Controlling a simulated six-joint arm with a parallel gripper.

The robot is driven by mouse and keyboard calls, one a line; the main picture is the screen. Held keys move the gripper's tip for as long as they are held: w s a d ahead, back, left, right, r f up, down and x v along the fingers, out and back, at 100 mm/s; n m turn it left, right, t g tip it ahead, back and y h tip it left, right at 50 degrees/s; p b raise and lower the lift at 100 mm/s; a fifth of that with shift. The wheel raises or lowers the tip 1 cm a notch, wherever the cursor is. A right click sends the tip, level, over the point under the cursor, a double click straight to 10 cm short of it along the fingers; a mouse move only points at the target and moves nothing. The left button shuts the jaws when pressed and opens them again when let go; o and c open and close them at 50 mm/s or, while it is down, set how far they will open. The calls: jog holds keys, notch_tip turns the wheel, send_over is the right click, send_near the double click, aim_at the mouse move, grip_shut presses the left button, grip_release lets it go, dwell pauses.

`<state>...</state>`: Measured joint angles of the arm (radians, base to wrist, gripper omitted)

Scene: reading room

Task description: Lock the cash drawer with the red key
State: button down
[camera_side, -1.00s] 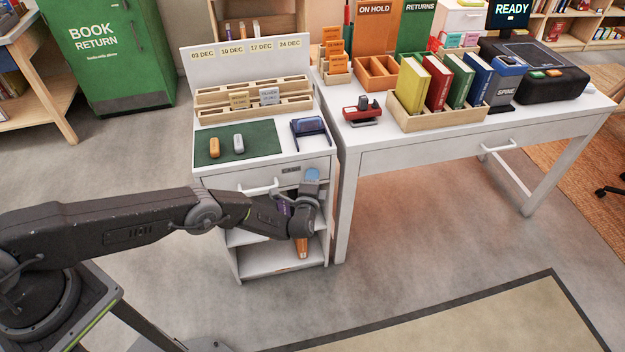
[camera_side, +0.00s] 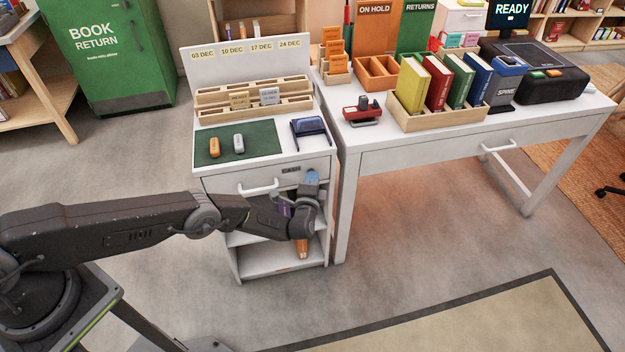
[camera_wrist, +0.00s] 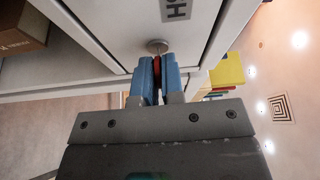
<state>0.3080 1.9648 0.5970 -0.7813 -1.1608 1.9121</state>
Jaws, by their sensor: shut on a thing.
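The cash drawer (camera_side: 228,184) is the top drawer of the white cabinet, with a white bar handle and a small dark label; its front looks flush. My gripper (camera_side: 312,181) is at the right part of the drawer front. In the wrist view, its blue fingers (camera_wrist: 157,76) are shut on the red key (camera_wrist: 157,70), right before a round metal lock (camera_wrist: 157,46). The key's front end meets or nearly meets the lock; how deep it sits I cannot tell. The drawer front looks tilted in the wrist view. The key is hidden in the side view.
On the cabinet top are a green mat (camera_side: 262,138), an orange and a grey piece, and a dark blue stand (camera_side: 310,130). Open shelves lie below the drawer. A white desk (camera_side: 420,155) with books stands close on the right.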

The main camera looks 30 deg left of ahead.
jog(key=shift+n, duration=0.4)
jog(key=c, duration=1.2)
grip_release()
jog(key=shift+c, duration=0.2)
jog(key=shift+s+d, duration=0.1)
jog(key=v, duration=1.3)
jog(key=shift+s+f, duration=0.2)
jog(key=shift+s, duration=0.1)
